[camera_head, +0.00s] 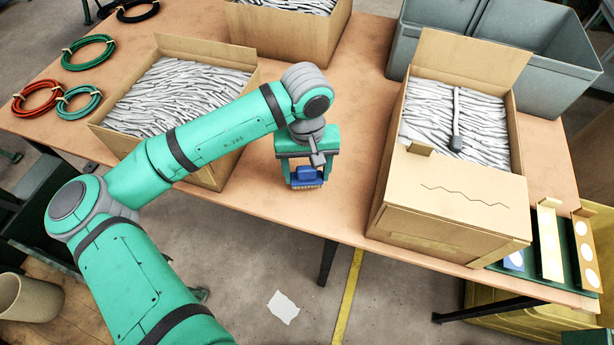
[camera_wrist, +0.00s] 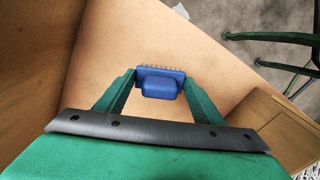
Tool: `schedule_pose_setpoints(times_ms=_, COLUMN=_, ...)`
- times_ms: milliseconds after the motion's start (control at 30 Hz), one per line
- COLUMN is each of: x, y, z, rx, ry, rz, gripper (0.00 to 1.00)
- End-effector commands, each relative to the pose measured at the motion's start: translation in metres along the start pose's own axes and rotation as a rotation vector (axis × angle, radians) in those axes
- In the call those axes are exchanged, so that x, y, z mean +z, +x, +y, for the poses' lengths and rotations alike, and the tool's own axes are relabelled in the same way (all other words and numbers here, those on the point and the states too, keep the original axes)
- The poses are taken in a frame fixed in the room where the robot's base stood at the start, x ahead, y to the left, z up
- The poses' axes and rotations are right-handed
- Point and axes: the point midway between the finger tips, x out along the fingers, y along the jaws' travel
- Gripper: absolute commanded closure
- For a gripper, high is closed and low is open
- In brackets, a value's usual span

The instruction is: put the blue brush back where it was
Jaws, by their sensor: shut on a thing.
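The blue brush (camera_head: 306,176) is in my gripper (camera_head: 306,180), over the bare tabletop between two open cardboard boxes in the head view. In the wrist view the brush (camera_wrist: 160,84) sits between the two green fingers of my gripper (camera_wrist: 160,88), with its bristles pointing away from the palm. The fingers are shut on its sides. I cannot tell whether the bristles touch the table or hang just above it.
An open box of grey strips (camera_head: 110,140) stands left of my gripper. Another box (camera_head: 448,205) with a dark-headed tool (camera_head: 456,125) on its strips stands right. Coiled cables (camera_head: 85,50) lie at the far left. Grey bins (camera_head: 540,50) stand at the back right. The table's front edge is close.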

Motion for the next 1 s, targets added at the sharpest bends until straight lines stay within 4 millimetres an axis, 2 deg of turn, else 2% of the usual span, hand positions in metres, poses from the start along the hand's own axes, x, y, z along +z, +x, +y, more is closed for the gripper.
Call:
schedule_pose_setpoints(times_ms=67, x=-0.006, y=0.008, z=0.001, rx=0.0, ry=0.0, rz=-0.001, gripper=0.59)
schedule_pose_setpoints(times_ms=300, x=-0.006, y=0.036, z=0.001, rx=-0.002, ry=0.0, rz=0.0, gripper=0.59)
schedule_pose_setpoints(times_ms=700, x=-0.006, y=0.04, z=0.001, rx=0.001, ry=-0.001, rz=0.0, gripper=0.59)
schedule_pose_setpoints(times_ms=733, x=-0.006, y=0.04, z=0.001, rx=0.0, ry=0.0, rz=0.0, gripper=0.33)
schedule_pose_setpoints(times_ms=800, x=-0.006, y=0.04, z=0.001, rx=0.0, ry=0.0, rz=0.0, gripper=0.19)
schedule_pose_setpoints(times_ms=1000, x=-0.006, y=0.04, z=0.001, rx=0.0, ry=0.0, rz=0.0, gripper=0.19)
